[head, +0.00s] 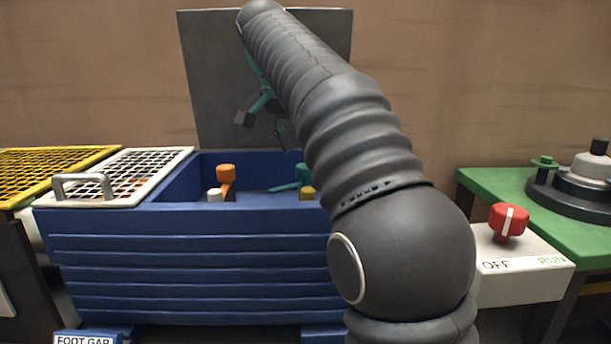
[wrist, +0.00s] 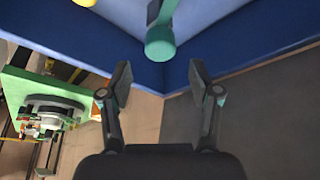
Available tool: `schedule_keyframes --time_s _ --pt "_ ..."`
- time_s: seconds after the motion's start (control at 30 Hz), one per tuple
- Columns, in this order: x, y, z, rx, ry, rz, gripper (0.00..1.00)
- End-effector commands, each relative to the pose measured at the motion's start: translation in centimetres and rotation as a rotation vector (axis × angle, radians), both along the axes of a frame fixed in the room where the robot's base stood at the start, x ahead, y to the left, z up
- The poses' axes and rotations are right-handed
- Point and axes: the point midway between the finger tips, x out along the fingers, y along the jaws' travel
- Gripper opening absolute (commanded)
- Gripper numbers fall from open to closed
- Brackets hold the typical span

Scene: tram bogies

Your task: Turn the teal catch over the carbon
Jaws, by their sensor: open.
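The teal catch (head: 290,185) stands inside the blue box at the right, partly hidden behind my arm. In the wrist view the teal catch (wrist: 160,44) shows its round knob end above and between my fingertips, close to a corner of the blue wall. My gripper (head: 262,122) hangs above the back of the box, in front of the grey panel, and it is open and empty. Its two fingers are spread in the wrist view (wrist: 160,84), with the catch apart from them. A small dark piece shows beside the catch's arm; I cannot tell whether it is the carbon.
A red switch (head: 509,221) and a green table (head: 590,225) stand right.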

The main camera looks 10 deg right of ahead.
Motion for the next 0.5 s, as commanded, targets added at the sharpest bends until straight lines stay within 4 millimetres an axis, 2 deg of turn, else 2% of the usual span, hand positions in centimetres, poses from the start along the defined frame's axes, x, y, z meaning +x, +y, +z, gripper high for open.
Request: schedule_keyframes --time_s 0.03,0.2,0.5 --pt "0.2 -0.3 -1.2 -0.001 0.001 0.000 0.63" --pt "0.8 -1.0 -3.5 -0.001 0.001 0.001 0.63" --pt "1.3 -1.5 -5.1 0.000 0.000 0.003 0.63"
